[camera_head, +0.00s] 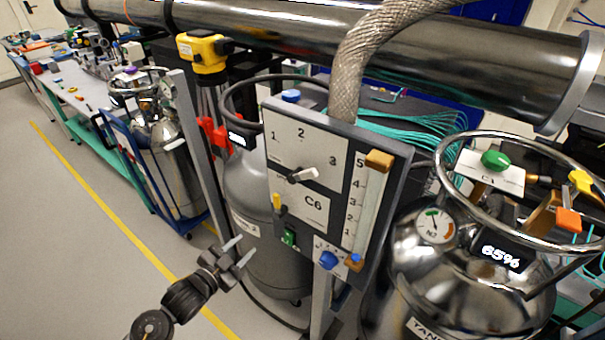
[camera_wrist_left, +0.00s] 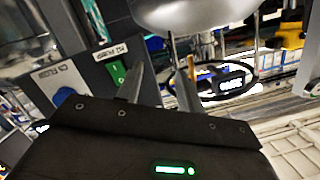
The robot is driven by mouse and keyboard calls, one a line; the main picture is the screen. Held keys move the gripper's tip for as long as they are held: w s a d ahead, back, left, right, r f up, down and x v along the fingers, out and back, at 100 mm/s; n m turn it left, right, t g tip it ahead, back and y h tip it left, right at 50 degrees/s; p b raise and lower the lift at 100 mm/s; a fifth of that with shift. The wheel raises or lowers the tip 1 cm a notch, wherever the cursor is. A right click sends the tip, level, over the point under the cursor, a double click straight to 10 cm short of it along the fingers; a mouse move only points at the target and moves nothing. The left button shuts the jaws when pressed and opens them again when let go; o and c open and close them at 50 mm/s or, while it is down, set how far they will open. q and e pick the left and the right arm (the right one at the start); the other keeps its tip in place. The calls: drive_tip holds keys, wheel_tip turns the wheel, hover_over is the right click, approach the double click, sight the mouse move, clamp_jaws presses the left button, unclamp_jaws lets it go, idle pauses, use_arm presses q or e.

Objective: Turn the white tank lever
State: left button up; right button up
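A lever with a pale handle (camera_head: 303,174) sits on the white dial plate marked 1, 2 and 3 on the upright grey panel (camera_head: 391,215). Its handle points to the right, towards the area just below the 3. It is the only white lever I can make out. My left gripper (camera_head: 238,262) is open and empty, in front of the panel's lower left side, below and left of the lever and apart from it. In the left wrist view its two fingers (camera_wrist_left: 158,90) stand apart with nothing between them. The lever cannot be made out there. My right gripper is not in view.
The panel also carries a yellow lever (camera_head: 278,204), a green switch (camera_head: 289,238) and a blue knob (camera_head: 328,260). A grey tank (camera_head: 247,187) stands behind it, and a shiny tank (camera_head: 470,285) to the right. A thick braided hose (camera_head: 352,65) rises behind the panel. Open floor lies left.

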use_arm(q)
drive_tip(key=s+d+r+m+h, duration=0.2)
drive_tip(key=d+r+m, duration=0.1)
drive_tip(key=r, duration=0.5)
drive_tip(key=s+d+r+m+h, duration=0.2)
drive_tip(key=r+h, duration=0.1)
drive_tip(key=r, duration=0.6)
drive_tip(key=m+g+h, duration=0.2)
drive_tip(key=m+h, duration=0.2)
approach(307, 176)
drive_tip(key=p+x, duration=0.5)
drive_tip(key=x, duration=0.2)
drive_tip(key=shift+w+d+r, duration=0.15)
drive_tip(key=shift+d+r, duration=0.05)
drive_tip(key=shift+d, duration=0.1)
drive_tip(key=shift+w+d, duration=0.25)
drive_tip(key=shift+d, duration=0.1)
drive_tip(key=shift+c, duration=0.7)
clamp_jaws()
